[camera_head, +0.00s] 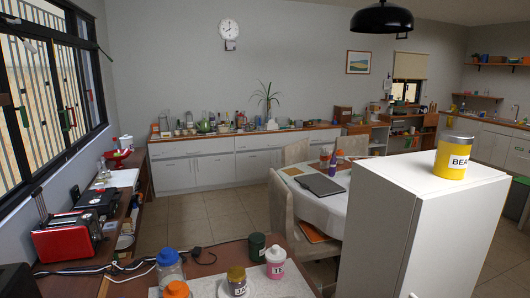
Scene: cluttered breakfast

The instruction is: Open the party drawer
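No drawer labelled as the party drawer can be made out. White drawer fronts run along the low cabinets (213,168) at the back wall, above cupboard doors, and they look shut. A tall white cabinet (445,215) stands close at the right. I cannot tell whether its front holds a drawer. Neither of my grippers is in view.
A yellow tin (455,158) stands on the tall cabinet. A near table (208,258) holds several jars, including a blue-lidded jar (170,270), and a pink bottle (275,262). A red toaster (66,238) sits at the left. Chairs surround the dining table (340,212). Tiled floor (225,208) is open mid-room.

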